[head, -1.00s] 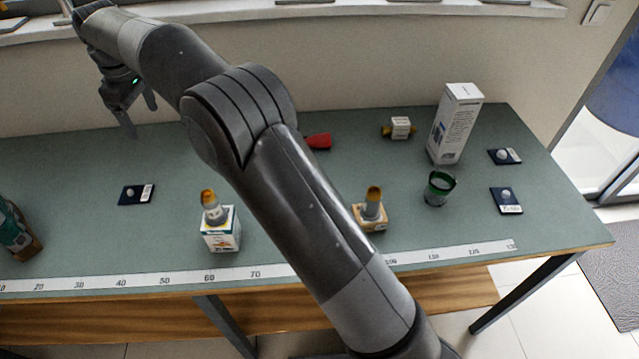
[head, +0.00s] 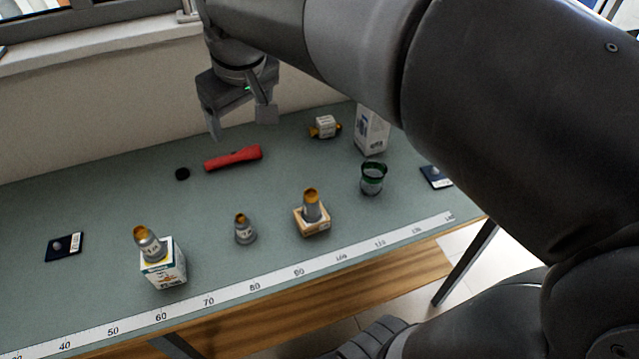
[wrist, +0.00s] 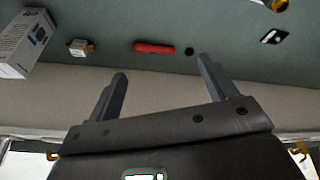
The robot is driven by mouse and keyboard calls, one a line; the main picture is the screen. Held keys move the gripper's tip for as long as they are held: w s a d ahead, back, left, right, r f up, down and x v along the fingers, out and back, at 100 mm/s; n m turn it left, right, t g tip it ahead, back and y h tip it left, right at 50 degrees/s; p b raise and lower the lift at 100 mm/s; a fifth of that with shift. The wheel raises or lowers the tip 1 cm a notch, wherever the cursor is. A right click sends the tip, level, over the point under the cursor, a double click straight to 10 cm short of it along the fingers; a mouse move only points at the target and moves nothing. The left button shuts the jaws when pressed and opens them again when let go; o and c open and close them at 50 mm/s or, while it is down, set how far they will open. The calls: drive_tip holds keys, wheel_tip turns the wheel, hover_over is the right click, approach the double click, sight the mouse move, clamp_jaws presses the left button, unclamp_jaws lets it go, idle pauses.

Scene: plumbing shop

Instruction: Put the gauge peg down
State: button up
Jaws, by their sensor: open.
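Three grey pegs with orange tops show in the head view, and I cannot tell which is the gauge peg. One peg (head: 149,243) is on a white box (head: 165,272) at the left. A smaller peg (head: 244,231) stands upright directly on the green table (head: 110,214). Another peg (head: 312,206) is on a small tan box (head: 313,226) to its right. My gripper (head: 240,124) is open and empty, above the table's back part and well apart from the pegs. Its spread fingers also show in the wrist view (wrist: 162,68), with nothing between them.
A red tool (head: 233,158) and a black disc (head: 182,174) lie at the back. A dark green cup (head: 372,178), a tall white box (head: 372,130) and a small brass-ended fitting (head: 324,127) stand right. A measuring strip (head: 232,294) runs along the front edge.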

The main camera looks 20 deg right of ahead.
drive_tip(key=s+d+f+m, duration=0.2)
drive_tip(key=s+d+f, duration=0.2)
drive_tip(key=s, duration=0.3)
drive_tip(key=s+d+f+m+t, duration=0.1)
drive_tip(key=s+d+f+m, duration=0.2)
drive_tip(key=s, duration=0.4)
drive_tip(key=shift+s+d+f+h, duration=0.15)
drive_tip(key=shift+d+f+h, duration=0.25)
drive_tip(key=shift+d+f, duration=0.5)
drive_tip(key=shift+o, duration=0.4)
drive_tip(key=shift+d+r, duration=0.15)
drive_tip(key=shift+r, duration=0.1)
